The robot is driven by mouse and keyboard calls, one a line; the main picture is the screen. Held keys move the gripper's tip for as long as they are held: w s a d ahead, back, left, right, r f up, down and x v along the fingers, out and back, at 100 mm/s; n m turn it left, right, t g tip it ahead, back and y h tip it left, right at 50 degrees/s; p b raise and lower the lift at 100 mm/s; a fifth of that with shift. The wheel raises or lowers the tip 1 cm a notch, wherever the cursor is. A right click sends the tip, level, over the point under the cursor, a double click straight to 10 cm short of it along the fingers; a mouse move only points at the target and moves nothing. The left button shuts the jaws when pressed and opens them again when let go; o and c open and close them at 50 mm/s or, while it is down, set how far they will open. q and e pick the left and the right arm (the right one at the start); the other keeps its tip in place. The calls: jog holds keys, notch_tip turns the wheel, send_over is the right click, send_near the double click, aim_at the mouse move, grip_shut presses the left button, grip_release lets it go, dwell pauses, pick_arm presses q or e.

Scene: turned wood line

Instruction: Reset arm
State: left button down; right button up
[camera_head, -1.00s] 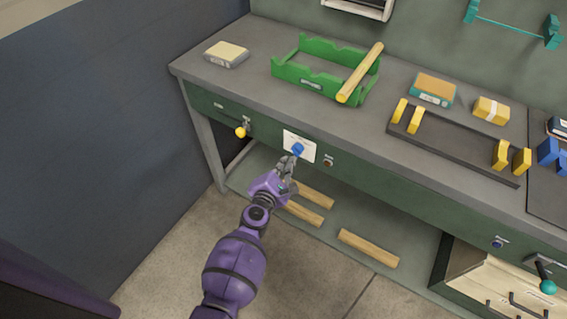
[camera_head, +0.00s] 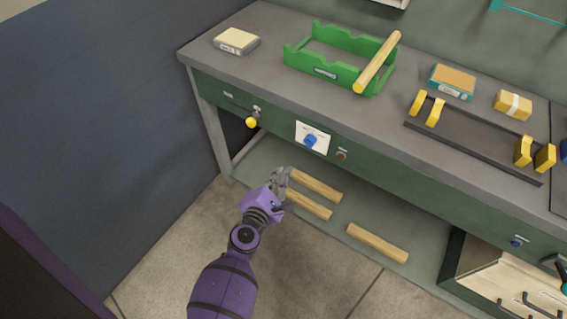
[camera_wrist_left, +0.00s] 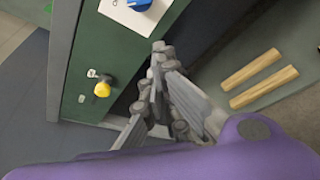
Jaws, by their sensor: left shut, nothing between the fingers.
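My left gripper (camera_head: 281,178) is shut and empty in front of the workbench, below the blue knob (camera_head: 310,142) on its white plate. In the left wrist view its fingertips (camera_wrist_left: 158,52) are together, apart from the knob and the yellow knob (camera_wrist_left: 102,89). The purple left arm comes up from the bottom of the head view. My right gripper is not in view.
The grey bench top (camera_head: 290,103) carries a green cradle (camera_head: 325,72) with a wooden rod (camera_head: 377,62) across it. Wooden rods (camera_head: 377,243) lie on the lower shelf. The yellow knob (camera_head: 251,122) sticks out of the front panel. Open floor lies at left.

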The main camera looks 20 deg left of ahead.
pick_arm(q)
jog(key=shift+v, duration=0.8)
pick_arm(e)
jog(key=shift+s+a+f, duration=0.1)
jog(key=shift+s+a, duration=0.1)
pick_arm(q)
jog(key=shift+a, duration=0.1)
jog(key=s+a+f+m+g+p, duration=0.1)
jog(key=s+a+m+g+p, duration=0.1)
jog(key=s+m, duration=1.1)
jog(key=s+a+f+m+g+p, duration=0.1)
jog(key=s+a+m+g+p, duration=0.2)
jog(key=s+m, duration=1)
jog(key=s+g+p, duration=0.1)
jog(key=s, duration=0.4)
jog(key=shift+a+f+m+g+y, duration=0.3)
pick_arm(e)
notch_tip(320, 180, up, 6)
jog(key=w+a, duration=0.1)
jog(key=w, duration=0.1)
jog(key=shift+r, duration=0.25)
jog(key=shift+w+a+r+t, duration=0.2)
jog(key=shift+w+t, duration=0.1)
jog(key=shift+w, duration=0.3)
